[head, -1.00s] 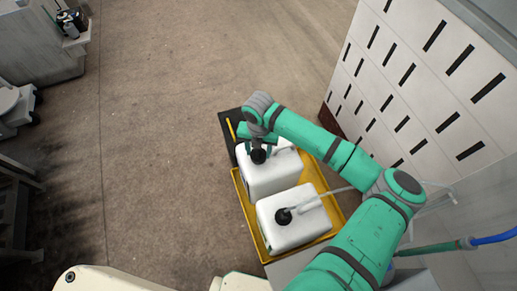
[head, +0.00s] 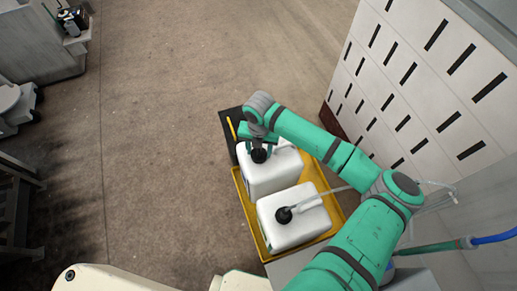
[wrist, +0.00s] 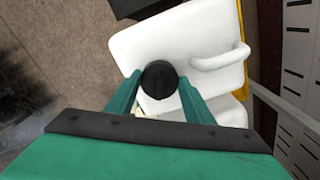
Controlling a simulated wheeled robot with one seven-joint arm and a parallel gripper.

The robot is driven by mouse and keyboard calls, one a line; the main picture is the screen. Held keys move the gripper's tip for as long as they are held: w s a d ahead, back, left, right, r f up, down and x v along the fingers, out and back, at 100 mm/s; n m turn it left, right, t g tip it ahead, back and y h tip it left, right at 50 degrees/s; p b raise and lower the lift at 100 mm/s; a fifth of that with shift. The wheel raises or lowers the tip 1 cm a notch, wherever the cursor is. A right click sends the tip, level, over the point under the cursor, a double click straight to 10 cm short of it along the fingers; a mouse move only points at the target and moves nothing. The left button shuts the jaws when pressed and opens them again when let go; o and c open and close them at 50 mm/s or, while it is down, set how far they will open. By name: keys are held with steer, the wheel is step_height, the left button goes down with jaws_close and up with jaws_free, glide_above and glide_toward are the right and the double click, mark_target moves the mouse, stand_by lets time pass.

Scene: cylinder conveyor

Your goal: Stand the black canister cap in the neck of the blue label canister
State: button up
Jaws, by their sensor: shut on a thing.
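The black canister cap (wrist: 159,80) is between the fingertips of my gripper (wrist: 158,92), which is shut on it. In the head view the cap (head: 259,155) shows over the top of the farther white canister (head: 272,180). In the wrist view this canister (wrist: 190,45) lies right under the cap, with its handle to the right. The cap covers the neck, so I cannot tell whether it is seated. A thin blue edge shows on the left side of the farther canister in the head view; its label is not readable.
A second white canister (head: 300,228) with a black cap (head: 284,214) and a tube stands nearer, in the same yellow tray (head: 248,218). A black mat or tray (head: 229,122) lies beyond. A white slotted cabinet (head: 420,75) stands at right.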

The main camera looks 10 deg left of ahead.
mark_target(259, 150)
steer(key=o, duration=1.2)
step_height(259, 150, up, 10)
steer(key=shift+f, duration=0.25)
steer(key=shift+d+r, duration=0.1)
steer(key=shift+r, duration=0.55)
